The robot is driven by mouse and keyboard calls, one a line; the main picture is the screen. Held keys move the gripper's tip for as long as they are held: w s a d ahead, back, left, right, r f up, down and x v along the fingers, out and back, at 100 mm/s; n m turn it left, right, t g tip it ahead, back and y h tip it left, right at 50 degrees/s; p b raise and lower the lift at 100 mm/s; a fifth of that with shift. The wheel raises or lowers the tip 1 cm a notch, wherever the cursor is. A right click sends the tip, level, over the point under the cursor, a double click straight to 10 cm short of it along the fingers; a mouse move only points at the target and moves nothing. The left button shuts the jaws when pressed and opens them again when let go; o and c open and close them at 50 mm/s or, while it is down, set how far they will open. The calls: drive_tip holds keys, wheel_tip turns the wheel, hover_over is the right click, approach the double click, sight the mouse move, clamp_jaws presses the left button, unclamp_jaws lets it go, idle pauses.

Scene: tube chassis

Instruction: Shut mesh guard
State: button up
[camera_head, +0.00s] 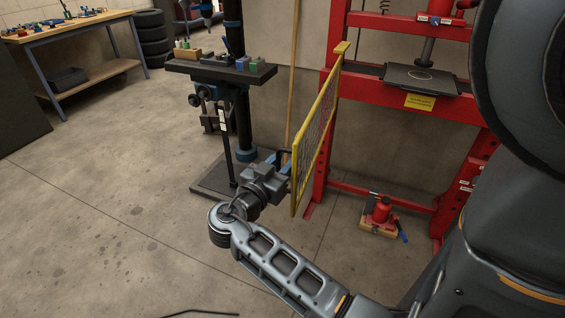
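The mesh guard (318,122) is a yellow-framed mesh panel on the left upright of the red press (335,105). It stands open, swung out from the press front toward me, and shows at a steep angle. My gripper (286,168) is at the left side of the guard, close to its near, lower edge. The fingertips are small and partly lost against the dark background and the guard frame. I cannot tell whether they touch the frame or how far apart they are.
A drill press with a dark table (220,70) stands left of the guard, behind my gripper. A red bottle jack (380,212) sits on the floor by the press. A workbench (70,30) and stacked tyres (152,40) are at the back left. The left floor is clear.

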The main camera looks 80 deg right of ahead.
clamp_jaws()
idle(0.4)
